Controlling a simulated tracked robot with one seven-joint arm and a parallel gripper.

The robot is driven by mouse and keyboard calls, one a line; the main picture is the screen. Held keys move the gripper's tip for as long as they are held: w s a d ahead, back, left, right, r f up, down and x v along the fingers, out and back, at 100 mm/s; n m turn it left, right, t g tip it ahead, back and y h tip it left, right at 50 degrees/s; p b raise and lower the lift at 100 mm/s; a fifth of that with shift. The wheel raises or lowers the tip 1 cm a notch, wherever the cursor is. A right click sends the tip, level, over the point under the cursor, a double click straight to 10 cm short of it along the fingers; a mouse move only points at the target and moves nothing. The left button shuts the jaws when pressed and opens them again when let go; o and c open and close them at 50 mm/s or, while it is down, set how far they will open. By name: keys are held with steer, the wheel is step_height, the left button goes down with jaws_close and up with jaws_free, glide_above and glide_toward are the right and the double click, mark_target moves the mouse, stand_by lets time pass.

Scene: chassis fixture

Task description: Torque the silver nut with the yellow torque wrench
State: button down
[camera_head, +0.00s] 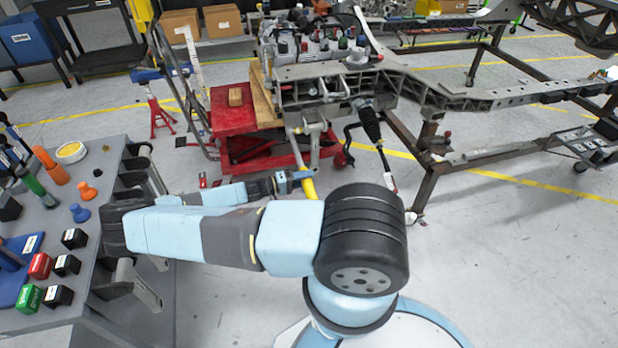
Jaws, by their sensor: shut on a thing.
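My arm reaches left and folds back. My gripper (299,177) points right, in front of the red lift cart. It is shut on a yellow tool that looks like the torque wrench (309,189). Only a short yellow part shows, partly hidden behind my arm. The chassis frame (440,95) stands beyond, with a suspension arm and a black-booted shaft (369,122) hanging from its near side. The wrench appears below and in front of these parts; I cannot tell whether it touches any. I cannot make out the silver nut at this size.
A red lift cart (233,115) stands under the chassis. A grey workbench (35,290) with sockets, small boxes and handles is at the left, close to my elbow. A red jack stand (157,110) is behind. Floor at the lower right is clear.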

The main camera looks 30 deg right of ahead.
steer(key=shift+w+d+f+m, duration=0.1)
steer(key=shift+w+f+m, duration=0.15)
steer(key=shift+f, duration=0.3)
stand_by(0.4)
steer(key=shift+v, duration=1.2)
stand_by(0.7)
steer(key=shift+v, duration=2.3)
steer(key=shift+s, duration=0.1)
steer(key=shift+r, duration=0.1)
